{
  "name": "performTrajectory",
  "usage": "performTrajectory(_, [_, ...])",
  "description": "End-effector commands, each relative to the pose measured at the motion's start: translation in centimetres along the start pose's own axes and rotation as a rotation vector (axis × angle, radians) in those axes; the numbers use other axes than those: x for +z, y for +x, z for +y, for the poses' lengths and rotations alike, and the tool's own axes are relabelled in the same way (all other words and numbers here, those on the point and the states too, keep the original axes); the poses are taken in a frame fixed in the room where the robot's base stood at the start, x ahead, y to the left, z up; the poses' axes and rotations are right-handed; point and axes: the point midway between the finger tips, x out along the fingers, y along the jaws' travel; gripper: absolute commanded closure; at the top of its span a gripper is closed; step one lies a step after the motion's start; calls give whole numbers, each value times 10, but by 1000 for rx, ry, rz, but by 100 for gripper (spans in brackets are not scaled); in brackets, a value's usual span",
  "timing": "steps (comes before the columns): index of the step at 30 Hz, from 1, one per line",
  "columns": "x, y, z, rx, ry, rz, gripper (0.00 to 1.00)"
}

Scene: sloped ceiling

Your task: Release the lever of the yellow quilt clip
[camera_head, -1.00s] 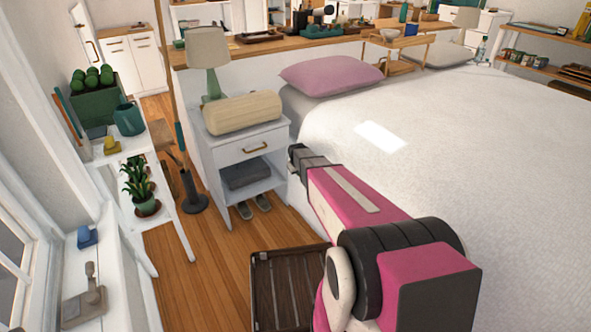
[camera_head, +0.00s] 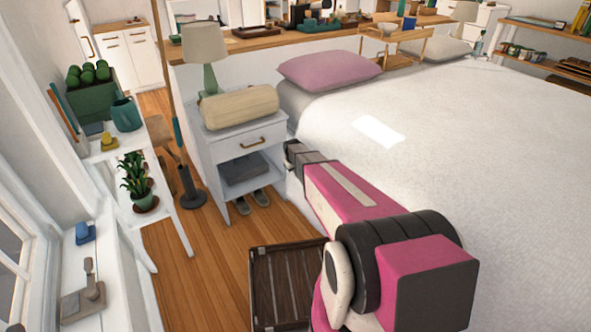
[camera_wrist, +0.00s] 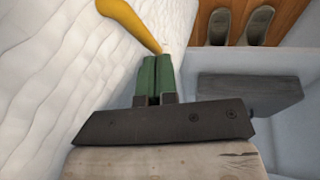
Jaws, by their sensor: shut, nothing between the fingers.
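In the wrist view, the yellow lever-like piece (camera_wrist: 130,22), seemingly part of the quilt clip, slants across the top against the white quilt (camera_wrist: 50,70). Its upper end is cut off by the frame. My gripper (camera_wrist: 160,58) has its green fingers together with nothing between them. The fingertips are just below the lower end of the yellow piece; I cannot tell whether they touch it. In the head view, the dark end of my arm is beside the bed near the nightstand (camera_head: 206,158), and the clip is not visible there.
Slippers (camera_wrist: 235,27) lie on the wooden floor near the nightstand, whose lower shelf holds a grey folded item (camera_wrist: 250,90). A beige bolster (camera_head: 240,107) and lamp (camera_head: 206,50) sit on top. A dark slatted tray (camera_head: 283,285) is below my arm.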

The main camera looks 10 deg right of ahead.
Motion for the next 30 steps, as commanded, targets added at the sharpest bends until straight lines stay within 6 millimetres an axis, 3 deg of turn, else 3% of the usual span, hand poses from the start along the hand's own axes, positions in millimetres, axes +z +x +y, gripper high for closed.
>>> performTrajectory(30, [-3, -17, 3, 0, 0, 1, 100])
